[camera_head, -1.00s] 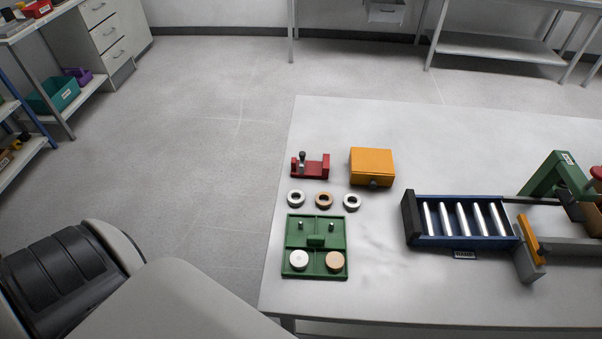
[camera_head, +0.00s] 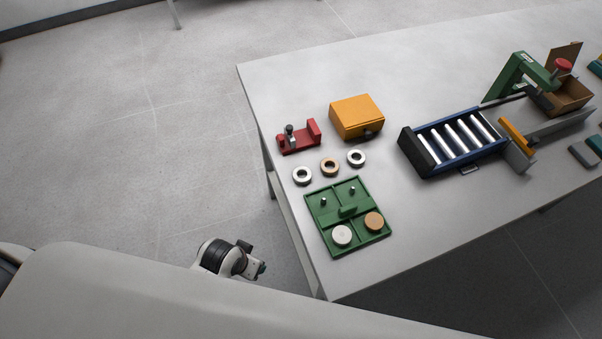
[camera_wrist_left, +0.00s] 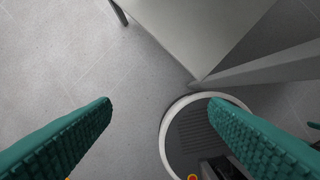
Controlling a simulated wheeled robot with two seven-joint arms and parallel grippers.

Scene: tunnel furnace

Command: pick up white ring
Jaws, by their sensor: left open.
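Three small rings lie in a row on the grey table (camera_head: 430,245). The left ring (camera_head: 293,176) and the right ring (camera_head: 348,158) are both whitish or silvery, and the middle ring (camera_head: 322,168) is tan; I cannot tell which pale one is the white ring. My left gripper (camera_wrist_left: 160,104) is open, its two teal fingers wide apart with nothing between them. It is beside and below the table's edge, away from the rings; in the head view only part of my left wrist shows at the lower left. My right gripper is not in view.
Beside the rings are a green tray (camera_head: 348,210) with a white disc (camera_head: 341,235) and a tan disc (camera_head: 374,222), a red fixture (camera_head: 312,132) and an orange box (camera_head: 356,116). A blue roller conveyor (camera_head: 455,142) stands further right. The table corner and leg are close to my left gripper.

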